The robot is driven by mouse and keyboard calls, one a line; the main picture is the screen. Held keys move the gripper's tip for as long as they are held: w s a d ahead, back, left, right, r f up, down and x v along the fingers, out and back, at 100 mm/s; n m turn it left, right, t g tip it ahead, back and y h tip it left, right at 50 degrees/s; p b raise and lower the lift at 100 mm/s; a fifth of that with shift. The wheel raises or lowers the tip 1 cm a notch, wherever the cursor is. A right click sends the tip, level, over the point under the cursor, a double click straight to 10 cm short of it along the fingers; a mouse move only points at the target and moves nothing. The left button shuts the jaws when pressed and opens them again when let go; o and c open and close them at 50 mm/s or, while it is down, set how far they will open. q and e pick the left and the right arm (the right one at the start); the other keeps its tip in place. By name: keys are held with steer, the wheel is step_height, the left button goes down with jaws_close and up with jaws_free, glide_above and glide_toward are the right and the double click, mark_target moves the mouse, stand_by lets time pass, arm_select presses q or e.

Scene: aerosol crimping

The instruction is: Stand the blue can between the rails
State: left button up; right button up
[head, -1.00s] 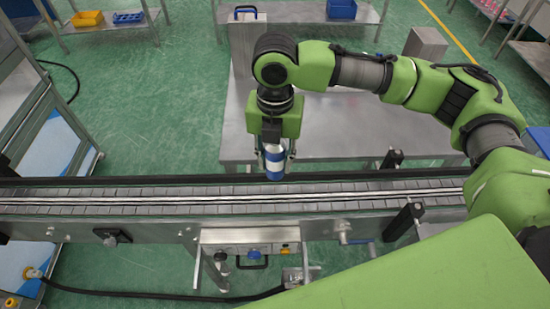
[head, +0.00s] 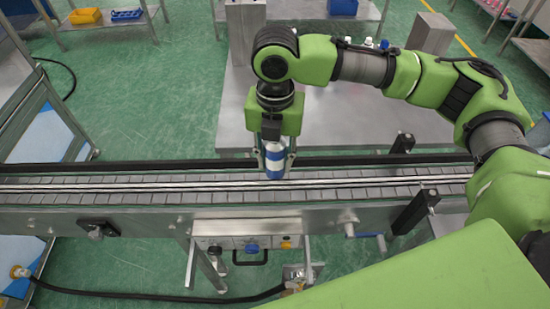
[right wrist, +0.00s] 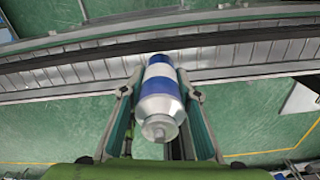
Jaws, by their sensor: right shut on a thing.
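The blue can (head: 274,162), blue with a white band and a silver top, is held upright by my right gripper (head: 274,158). The fingers are shut on its two sides. In the right wrist view the can (right wrist: 161,95) sits between the two fingers (right wrist: 160,112), its blue end toward the conveyor. In the head view it overlaps the conveyor's far rail (head: 130,168); I cannot tell whether its base touches the belt. The pale rails (head: 120,187) run along the slatted conveyor belt (head: 60,197). My left gripper is not in view.
A steel table (head: 350,130) stands behind the conveyor, with white-topped items (head: 368,42) partly hidden behind my arm. Black posts (head: 415,212) stand at the conveyor's right. A control box (head: 250,243) hangs below its front. The belt to the left is clear.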

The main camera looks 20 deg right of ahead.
steer(key=shift+f, duration=0.45)
steer(key=shift+f+b, duration=0.35)
steer(key=shift+f, duration=1.75)
steer(key=shift+f+p, duration=0.15)
steer(key=shift+p, duration=0.25)
steer(key=shift+f, duration=0.3)
steer(key=o, duration=1.2)
steer(key=shift+c, duration=0.2)
